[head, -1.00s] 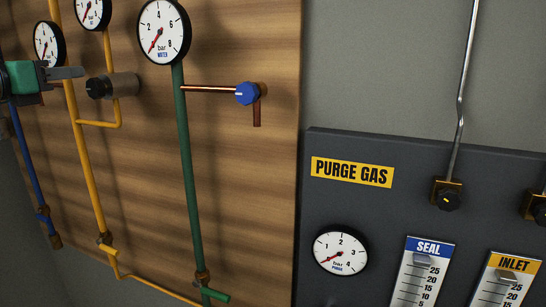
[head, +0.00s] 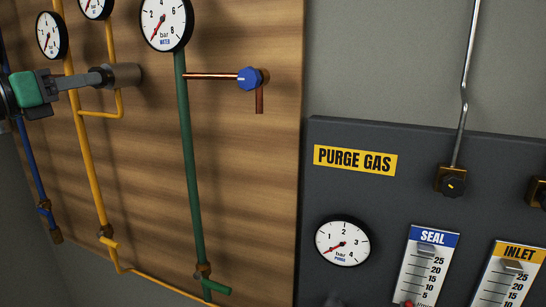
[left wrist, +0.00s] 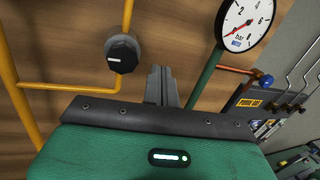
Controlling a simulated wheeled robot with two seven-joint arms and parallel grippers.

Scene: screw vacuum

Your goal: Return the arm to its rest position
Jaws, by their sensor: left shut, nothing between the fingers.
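My left gripper (head: 102,78) has a green body and grey fingers. It reaches in from the left in the head view, in front of the wooden board. The fingers are shut and empty. Their tips overlap the dark knob on a grey cylinder (head: 127,75) in the head view. In the left wrist view the shut fingers (left wrist: 160,70) stand just right of the black knob (left wrist: 122,53), with a gap in the picture. Whether they touch it cannot be told from the head view. My right gripper is not clearly seen.
The wooden board (head: 240,170) carries yellow, green and blue pipes, several gauges and a blue-knobbed valve (head: 249,79). At right, a dark panel (head: 395,195) bears a PURGE GAS label, a gauge (head: 342,243) and SEAL and INLET scales. Grey wall (head: 390,60) lies above it.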

